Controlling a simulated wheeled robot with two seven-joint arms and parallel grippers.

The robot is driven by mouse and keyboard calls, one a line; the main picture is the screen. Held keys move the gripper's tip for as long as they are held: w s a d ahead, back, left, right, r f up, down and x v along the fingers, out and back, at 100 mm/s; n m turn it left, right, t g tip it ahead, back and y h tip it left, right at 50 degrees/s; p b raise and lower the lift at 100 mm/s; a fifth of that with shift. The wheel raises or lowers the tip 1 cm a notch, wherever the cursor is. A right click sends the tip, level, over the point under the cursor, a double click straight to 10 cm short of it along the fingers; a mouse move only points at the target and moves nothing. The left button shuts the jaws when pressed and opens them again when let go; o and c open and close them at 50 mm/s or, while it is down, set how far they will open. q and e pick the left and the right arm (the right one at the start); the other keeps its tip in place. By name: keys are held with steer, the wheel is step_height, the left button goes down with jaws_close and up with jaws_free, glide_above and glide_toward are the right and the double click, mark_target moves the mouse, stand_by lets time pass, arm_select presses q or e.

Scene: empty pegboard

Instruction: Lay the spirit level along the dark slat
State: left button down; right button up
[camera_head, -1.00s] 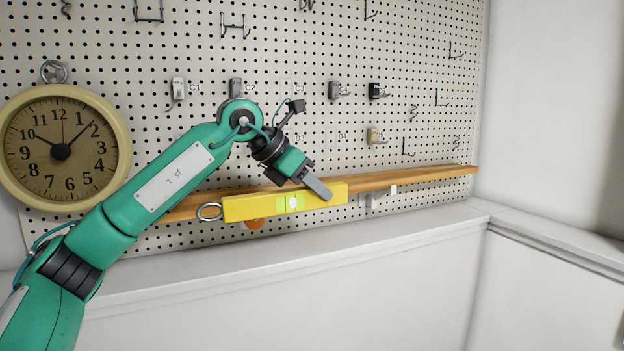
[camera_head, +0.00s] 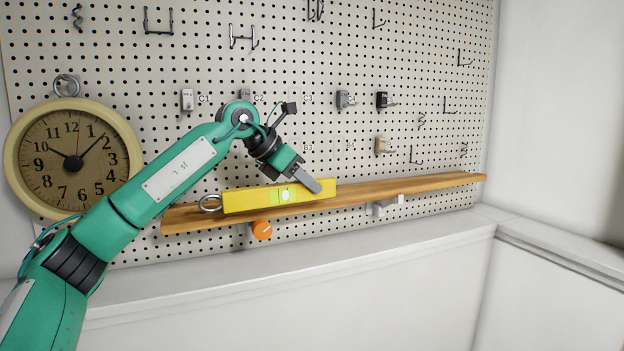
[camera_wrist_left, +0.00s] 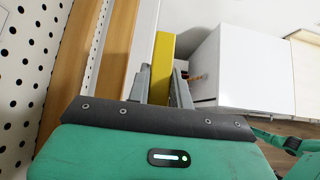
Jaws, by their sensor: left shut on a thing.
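The yellow spirit level (camera_head: 245,199) has a bright green vial window and a metal ring at its left end. In the head view it overlaps the left half of the brown wooden slat (camera_head: 410,188), running nearly parallel to it. My left gripper (camera_head: 312,184) is shut on the level right of its vial. The left wrist view shows the level (camera_wrist_left: 163,68) between the fingers (camera_wrist_left: 163,88), with a pale gap in the picture between it and the wood. I cannot tell whether the level touches the slat. My right gripper is not in view.
A round clock (camera_head: 70,160) hangs on the pegboard (camera_head: 300,50) at left. Several hooks stick out above the slat. An orange round part (camera_head: 262,230) and a grey bracket (camera_head: 378,208) sit beneath it. A white ledge (camera_head: 330,260) runs below.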

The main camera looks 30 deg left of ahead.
arm_select(q)
steer(key=w+a, duration=0.1)
steer(key=w+a+p, duration=0.1)
steer(key=a, duration=0.1)
steer(key=w+a+p, duration=0.1)
steer(key=shift+w+a+f, duration=0.25)
steer(key=shift+w+f, duration=0.05)
steer(key=shift+w, duration=0.1)
steer(key=shift+w+a+f, duration=0.45)
steer(key=shift+a+f, duration=0.1)
steer(key=shift+f, duration=0.5)
steer(key=shift+f+b, duration=0.1)
steer(key=shift+b, duration=0.2)
steer(key=c, duration=1.2)
jaws_free()
steer(key=shift+o, duration=0.2)
